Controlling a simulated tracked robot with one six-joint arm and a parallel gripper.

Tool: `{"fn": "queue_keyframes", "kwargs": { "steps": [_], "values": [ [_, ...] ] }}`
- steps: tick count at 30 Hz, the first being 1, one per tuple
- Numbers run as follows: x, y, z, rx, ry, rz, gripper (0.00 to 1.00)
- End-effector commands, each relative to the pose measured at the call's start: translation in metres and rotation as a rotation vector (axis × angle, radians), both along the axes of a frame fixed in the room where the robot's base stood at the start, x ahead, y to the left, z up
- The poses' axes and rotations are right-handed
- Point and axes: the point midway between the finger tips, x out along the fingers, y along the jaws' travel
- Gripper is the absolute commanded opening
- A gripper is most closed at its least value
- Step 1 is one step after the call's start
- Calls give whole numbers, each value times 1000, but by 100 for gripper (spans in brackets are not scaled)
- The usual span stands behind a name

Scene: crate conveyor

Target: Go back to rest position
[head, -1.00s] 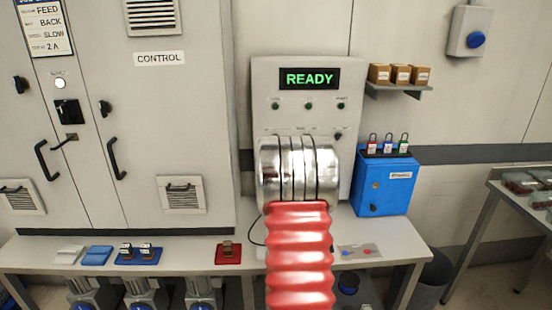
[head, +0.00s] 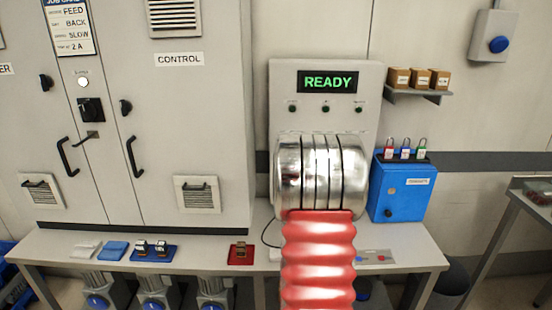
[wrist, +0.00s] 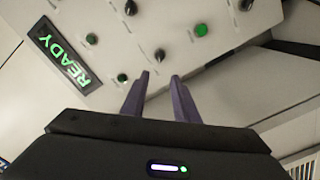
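My gripper (wrist: 160,84) shows in the wrist view with two purple fingers apart and nothing between them. It points toward the grey panel with the green READY display (wrist: 64,55), and a green button (wrist: 201,30) and dark knobs lie beyond the fingertips. In the head view, my arm hides the lower part of the panel (head: 365,110), and my gripper is hidden behind it. The READY display (head: 328,82) is lit green above a row of small indicators.
A blue box (head: 400,190) with several coloured padlocks stands right of the panel. A bench (head: 210,252) runs below, with a red tray (head: 241,253) and a blue tray (head: 151,249). A grey control cabinet (head: 190,115) fills the left. A shelf (head: 419,95) holds three small boxes.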

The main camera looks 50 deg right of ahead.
Motion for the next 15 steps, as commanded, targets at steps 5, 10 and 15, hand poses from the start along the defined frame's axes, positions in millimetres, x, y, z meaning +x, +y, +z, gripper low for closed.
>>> {"fn": "queue_keyframes", "kwargs": {
  "steps": [5, 10, 15],
  "values": [
    [0, 0, 0, 0, 0, 0, 27],
    [0, 0, 0, 5, -6, 0, 27],
    [-1, 0, -18, 104, -8, -4, 27]
  ]
}}
